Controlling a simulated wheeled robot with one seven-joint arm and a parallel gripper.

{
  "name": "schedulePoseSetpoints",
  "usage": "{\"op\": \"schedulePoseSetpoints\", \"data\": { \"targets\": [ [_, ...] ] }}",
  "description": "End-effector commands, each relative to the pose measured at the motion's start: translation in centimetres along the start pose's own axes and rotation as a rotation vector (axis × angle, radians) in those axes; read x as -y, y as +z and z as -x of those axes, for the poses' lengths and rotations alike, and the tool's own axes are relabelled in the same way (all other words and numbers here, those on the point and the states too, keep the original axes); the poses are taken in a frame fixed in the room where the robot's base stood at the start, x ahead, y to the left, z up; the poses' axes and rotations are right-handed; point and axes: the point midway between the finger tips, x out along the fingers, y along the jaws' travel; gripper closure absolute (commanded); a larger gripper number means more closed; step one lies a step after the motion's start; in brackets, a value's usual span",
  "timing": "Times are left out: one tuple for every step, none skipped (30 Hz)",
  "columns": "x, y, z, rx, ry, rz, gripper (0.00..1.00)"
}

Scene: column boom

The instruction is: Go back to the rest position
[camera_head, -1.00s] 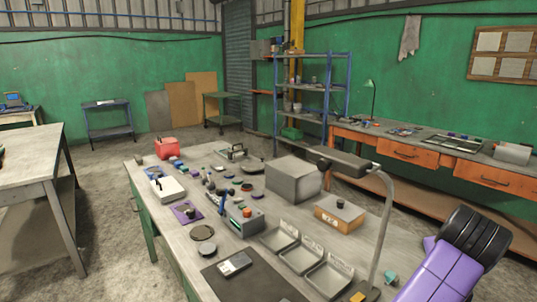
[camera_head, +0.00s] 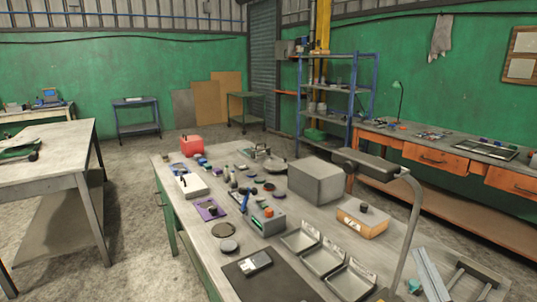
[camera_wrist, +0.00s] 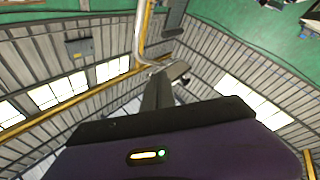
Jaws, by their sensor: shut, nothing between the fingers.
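My gripper (camera_wrist: 170,74) shows in the wrist view as grey fingers beyond its dark-edged purple body. The fingers are together, with nothing seen between them. They are up in free air, with walls, windows and roof framing behind, and touch nothing that I can see. The purple body hides the lower part of that view. My arm and gripper do not show in the head view.
A workbench (camera_head: 183,228) crowded with small parts, trays and a grey box (camera_head: 316,181) stands ahead. A lamp (camera_head: 408,215) rises at its right. Another table (camera_head: 75,160) is at left, with open floor (camera_head: 135,200) between. Blue shelving (camera_head: 365,95) stands behind.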

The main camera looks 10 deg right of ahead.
Motion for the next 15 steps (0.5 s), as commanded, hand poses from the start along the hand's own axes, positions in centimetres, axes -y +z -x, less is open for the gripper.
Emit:
{"op": "schedulePoseSetpoints", "data": {
  "targets": [
    [1.4, 0.3, 2.0, -0.005, -0.049, -0.025, 1.00],
    [2.1, 0.3, 3.0, -0.009, -0.073, -0.047, 1.00],
    [3.1, 0.4, 4.5, -0.013, -0.106, -0.074, 1.00],
    [3.8, 0.4, 5.6, -0.014, -0.130, -0.097, 1.00],
    [4.4, 0.4, 6.8, -0.014, -0.151, -0.119, 1.00],
    [5.2, 0.5, 8.3, -0.010, -0.179, -0.150, 1.00],
    [5.7, 0.5, 9.4, -0.005, -0.200, -0.174, 1.00],
    [6.2, 0.6, 10.6, 0.002, -0.219, -0.197, 1.00],
    [6.8, 0.6, 12.2, 0.012, -0.242, -0.229, 1.00],
    [7.2, 0.6, 13.4, 0.022, -0.258, -0.253, 1.00],
    [7.6, 0.7, 14.6, 0.035, -0.273, -0.276, 1.00],
    [8.0, 0.8, 16.2, 0.053, -0.292, -0.308, 1.00],
    [8.3, 0.8, 17.3, 0.067, -0.305, -0.330, 1.00],
    [8.6, 0.8, 18.5, 0.085, -0.316, -0.350, 1.00],
    [8.9, 0.9, 20.1, 0.111, -0.330, -0.379, 1.00]
  ]
}}
